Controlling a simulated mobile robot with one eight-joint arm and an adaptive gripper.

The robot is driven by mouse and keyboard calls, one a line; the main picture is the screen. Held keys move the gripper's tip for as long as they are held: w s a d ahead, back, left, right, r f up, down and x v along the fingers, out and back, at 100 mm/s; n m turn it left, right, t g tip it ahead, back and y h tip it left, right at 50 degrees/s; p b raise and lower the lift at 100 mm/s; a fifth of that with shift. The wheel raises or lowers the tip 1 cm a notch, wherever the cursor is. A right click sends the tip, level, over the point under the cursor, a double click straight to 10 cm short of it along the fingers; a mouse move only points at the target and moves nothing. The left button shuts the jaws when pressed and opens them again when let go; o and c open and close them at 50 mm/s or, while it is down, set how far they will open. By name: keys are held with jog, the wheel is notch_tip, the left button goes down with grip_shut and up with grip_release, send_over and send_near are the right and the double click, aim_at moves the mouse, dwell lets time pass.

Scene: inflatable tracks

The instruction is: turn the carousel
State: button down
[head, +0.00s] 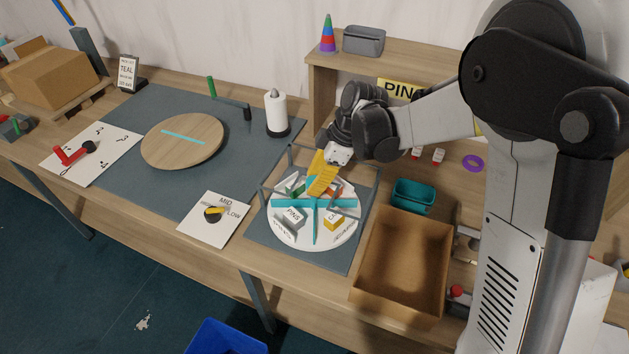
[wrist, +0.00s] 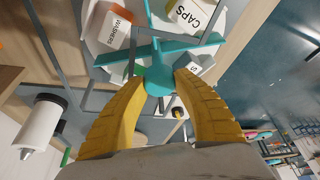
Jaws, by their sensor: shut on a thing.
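The carousel (head: 296,238) is a white round plate with a raised teal cross divider (head: 288,204) and small labelled boxes in its sections. A box marked PINS (head: 291,216) is at the front left; in the wrist view boxes marked CAPS (wrist: 188,16) and WASHERS (wrist: 116,30) show. My gripper (head: 316,191) reaches down from behind with its yellow fingers over the carousel's middle. In the wrist view the fingers (wrist: 160,80) are shut on the teal divider at its hub (wrist: 158,77). The exact contact is partly hidden by the fingers.
Thin grey posts (head: 264,196) frame the carousel.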

jog(key=shift+n+g, duration=0.7)
jog(key=shift+n, duration=1.5)
jog(key=c, duration=0.9)
grip_release()
jog(key=shift+h, duration=0.3)
jog(key=shift+c, duration=0.2)
jog(key=v, duration=1.2)
jog(key=shift+w+f, duration=0.1)
